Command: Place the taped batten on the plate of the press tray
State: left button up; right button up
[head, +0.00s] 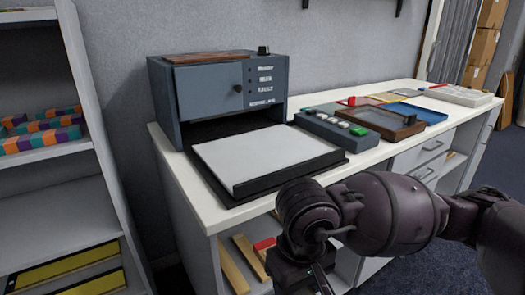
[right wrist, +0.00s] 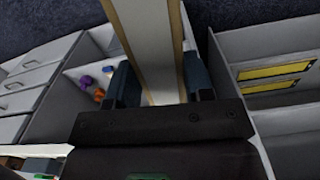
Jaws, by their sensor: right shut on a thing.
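My right gripper (right wrist: 162,84) is shut on a long batten (right wrist: 147,35) with a pale broad face and tan edges. The batten runs away from between the two fingers to the top of the right wrist view; no tape shows on that part. In the head view my right arm reaches in from the right, and its gripper end is cut off at the bottom edge, in front of the bench. The press tray (head: 222,196) is black, sits on the bench under the grey-blue press, and carries a bare white plate (head: 265,158). My left gripper is not in view.
The press (head: 215,92) stands behind the plate. A button box (head: 338,132) and a framed tray (head: 385,122) stand right of it. Wooden strips (head: 234,265), and a red-ended piece (head: 264,244), lie in the shelf below. A white shelf unit (head: 50,155) stands left.

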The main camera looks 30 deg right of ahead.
aim_at(265, 149)
jog(key=i+j+z, duration=0.15)
jog(key=j+z, duration=0.15)
jog(key=j, duration=0.5)
jog(key=j+z, duration=0.3)
jog(key=j, duration=0.5)
jog(key=i, duration=0.05)
